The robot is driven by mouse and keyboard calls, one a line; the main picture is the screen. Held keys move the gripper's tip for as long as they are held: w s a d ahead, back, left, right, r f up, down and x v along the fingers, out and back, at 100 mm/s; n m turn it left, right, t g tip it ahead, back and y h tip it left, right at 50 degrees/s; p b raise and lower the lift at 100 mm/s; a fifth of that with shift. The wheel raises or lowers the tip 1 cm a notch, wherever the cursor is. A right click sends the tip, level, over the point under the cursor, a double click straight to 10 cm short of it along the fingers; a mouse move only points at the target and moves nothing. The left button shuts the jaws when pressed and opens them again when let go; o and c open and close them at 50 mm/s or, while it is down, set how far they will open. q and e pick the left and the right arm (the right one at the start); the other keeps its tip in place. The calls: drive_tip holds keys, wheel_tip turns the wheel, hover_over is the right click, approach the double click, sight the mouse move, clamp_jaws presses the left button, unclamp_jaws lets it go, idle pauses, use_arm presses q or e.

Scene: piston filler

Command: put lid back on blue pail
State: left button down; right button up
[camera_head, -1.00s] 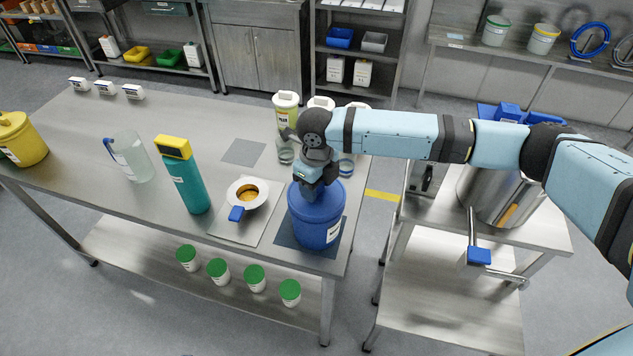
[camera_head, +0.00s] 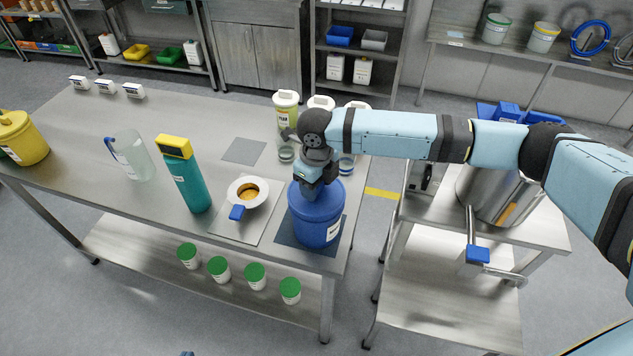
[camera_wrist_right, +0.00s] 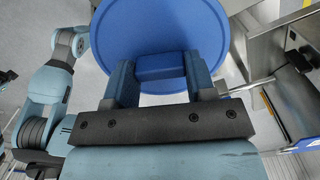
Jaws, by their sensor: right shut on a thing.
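The blue pail (camera_head: 316,222) stands upright on a dark mat (camera_head: 288,238) at the table's front right corner. The round blue lid (camera_head: 301,192) is at the top of the pail, below my right gripper (camera_head: 314,194). In the right wrist view, the right gripper (camera_wrist_right: 160,72) is shut on the lid's raised block handle, with the lid (camera_wrist_right: 205,28) spread out beyond the fingers. The lid hides the pail's rim, so I cannot tell whether it is fully seated.
A teal bottle with a yellow cap (camera_head: 187,178) stands further left. Clear bottles (camera_head: 287,108) stand behind my right arm. A steel pot (camera_head: 497,194) is on the right cart.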

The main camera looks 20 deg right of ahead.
drive_tip(key=o, duration=1.4)
drive_tip(key=shift+r+p, duration=2.4)
drive_tip(key=shift+r, duration=0.1)
drive_tip(key=shift+r+p, duration=0.45)
drive_tip(key=shift+r, duration=0.55)
drive_tip(key=shift+c, duration=0.6)
